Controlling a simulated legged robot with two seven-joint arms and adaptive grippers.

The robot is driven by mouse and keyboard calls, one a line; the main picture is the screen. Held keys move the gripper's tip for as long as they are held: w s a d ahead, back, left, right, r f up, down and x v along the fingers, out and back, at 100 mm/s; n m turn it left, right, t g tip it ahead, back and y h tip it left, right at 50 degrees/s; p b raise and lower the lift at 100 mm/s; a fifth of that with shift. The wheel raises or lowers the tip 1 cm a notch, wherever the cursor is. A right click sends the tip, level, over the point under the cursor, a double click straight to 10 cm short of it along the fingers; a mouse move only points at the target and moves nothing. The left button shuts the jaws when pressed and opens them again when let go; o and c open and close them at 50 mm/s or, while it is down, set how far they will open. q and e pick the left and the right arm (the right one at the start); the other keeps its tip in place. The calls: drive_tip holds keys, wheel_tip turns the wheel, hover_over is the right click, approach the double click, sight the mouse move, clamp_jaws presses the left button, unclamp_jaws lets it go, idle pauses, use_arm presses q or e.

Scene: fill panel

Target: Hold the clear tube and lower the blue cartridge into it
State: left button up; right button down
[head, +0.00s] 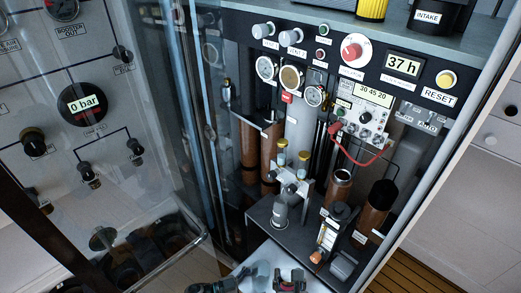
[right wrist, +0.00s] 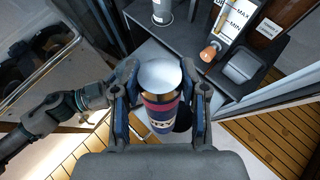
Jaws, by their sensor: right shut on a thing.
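My right gripper (right wrist: 162,88) is shut around a short cylinder with a pale flat top, dark blue and red bands and a partly readable white label; I take it as the blue cartridge (right wrist: 161,113). In the head view my right gripper (head: 290,282) is at the bottom edge, in front of the cabinet, and mostly cut off. A dark arm, apparently my left, enters the right wrist view from the left and reaches toward the cartridge. Its fingers cannot be made out. I cannot pick out the clear tube for certain.
A transparent door (head: 140,130) stands at left. Wooden floor (head: 425,265) is clear at lower right.

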use_arm(q)
drive_tip(key=c, duration=0.8)
drive_tip(key=shift+c, duration=0.2)
use_arm(e)
drive_tip(key=w+a+r+t, duration=0.3)
drive_tip(key=w+a+r, duration=0.1)
drive_tip(key=w+a, duration=0.35)
use_arm(q)
drive_tip(key=shift+f, duration=0.1)
use_arm(e)
wheel_tip(320, 180, down, 9)
drive_tip(key=shift+w+d+m+h, duration=0.25)
drive_tip(key=shift+w+m+h, duration=0.05)
drive_tip(key=shift+w+h, duration=0.1)
